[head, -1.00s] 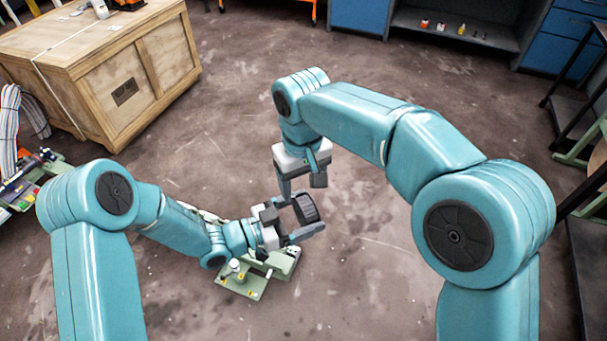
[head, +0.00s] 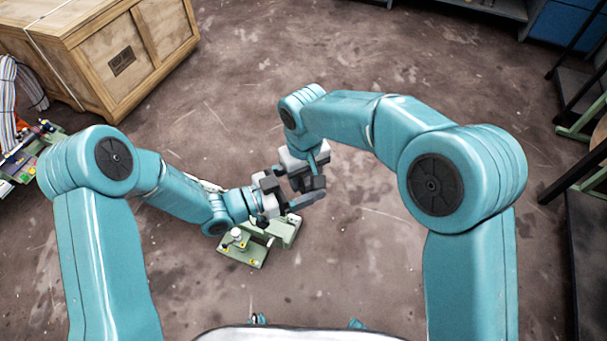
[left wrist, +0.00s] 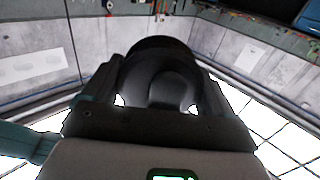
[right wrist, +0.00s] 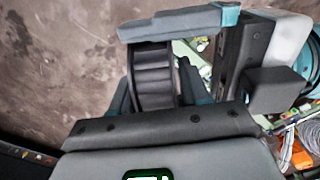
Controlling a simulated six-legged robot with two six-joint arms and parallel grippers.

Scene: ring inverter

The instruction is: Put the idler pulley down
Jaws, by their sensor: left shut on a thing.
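The idler pulley (right wrist: 153,78) is a dark, ribbed wheel. My left gripper (left wrist: 158,85) is shut on it, and in the left wrist view the pulley (left wrist: 160,72) fills the space between the fingers. My right gripper (right wrist: 160,88) is at the same pulley, with one finger on each side of it. Whether those fingers press on it I cannot tell. In the head view both grippers meet above the floor near the middle, and they mostly hide the pulley.
A green machine base (head: 257,240) with small fittings stands on the floor just below my left gripper. A wooden crate (head: 110,55) stands at upper left, with another green machine (head: 30,155) at the left edge. Dark shelving stands at right. The floor (head: 385,250) between is clear.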

